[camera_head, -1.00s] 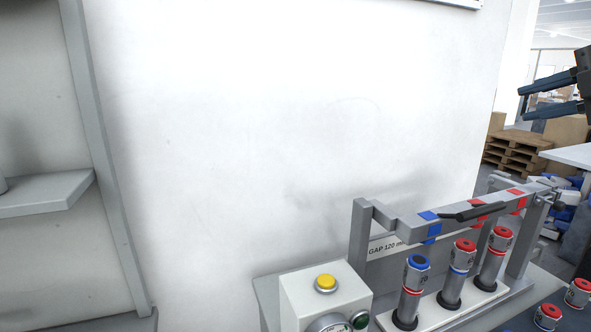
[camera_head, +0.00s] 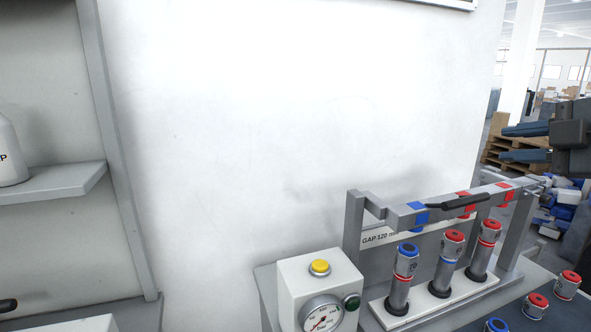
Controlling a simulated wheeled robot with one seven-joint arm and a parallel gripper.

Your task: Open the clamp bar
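The clamp bar (camera_head: 440,207) is a grey bar with blue and red squares. It spans a grey frame above three upright cylinders, and a black handle (camera_head: 459,203) sits on it. The cylinders have a blue top (camera_head: 406,259), a red top (camera_head: 449,262) and another red top (camera_head: 484,250), and stand in a white base. My gripper (camera_head: 527,144) is at the right edge of the view, up and to the right of the bar and apart from it. Its two dark fingers are spread, with nothing between them.
A white box with a yellow button (camera_head: 319,267), a gauge (camera_head: 321,314) and a green knob stands left of the frame. A shelf (camera_head: 60,183) with a white bottle (camera_head: 10,152) is at the left. A pale wall stands behind.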

